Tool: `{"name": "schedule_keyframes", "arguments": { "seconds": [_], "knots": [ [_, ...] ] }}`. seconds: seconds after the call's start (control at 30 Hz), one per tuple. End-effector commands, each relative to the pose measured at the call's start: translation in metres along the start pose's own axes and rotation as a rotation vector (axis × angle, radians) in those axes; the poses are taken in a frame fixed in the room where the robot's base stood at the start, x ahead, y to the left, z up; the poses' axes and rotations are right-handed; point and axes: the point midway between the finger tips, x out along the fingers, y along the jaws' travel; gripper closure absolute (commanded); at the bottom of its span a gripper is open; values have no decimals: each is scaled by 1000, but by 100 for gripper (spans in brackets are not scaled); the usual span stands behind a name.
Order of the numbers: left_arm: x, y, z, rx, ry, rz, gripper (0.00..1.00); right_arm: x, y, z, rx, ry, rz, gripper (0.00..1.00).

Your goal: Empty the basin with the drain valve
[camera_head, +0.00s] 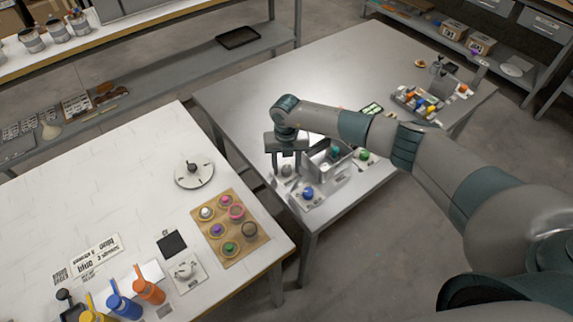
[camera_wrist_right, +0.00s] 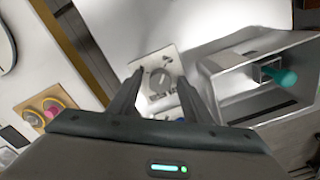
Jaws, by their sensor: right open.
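The grey metal basin (camera_head: 318,160) stands near the front edge of the metal table; its open box shape (camera_wrist_right: 225,62) is at the right in the wrist view. A teal knob or handle (camera_head: 335,152) shows at the basin, on a small grey block in the wrist view (camera_wrist_right: 283,77).
A blue knob on a plate (camera_head: 308,192) is in front of the basin, and a green knob (camera_head: 364,155) is to its right. A rack of coloured items (camera_head: 418,103) stands farther back.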

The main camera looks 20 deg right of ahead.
Motion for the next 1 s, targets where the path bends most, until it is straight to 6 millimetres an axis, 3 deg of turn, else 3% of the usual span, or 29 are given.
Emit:
{"name": "schedule_keyframes", "arguments": {
  "seconds": [0.23,0.4,0.43,0.77,1.0],
  "knots": [
    [0,0,0,0,0,0,52,0,0,0,0,0,0,55],
    [0,0,0,0,0,0,52,0,0,0,0,0,0,93],
    [0,0,0,0,0,0,52,0,0,0,0,0,0,97],
    [4,0,0,0,0,0,52,1,0,1,-21,-1,0,96],
    [19,1,2,0,0,0,52,3,-1,1,-112,-2,-1,96]
  ]
}}
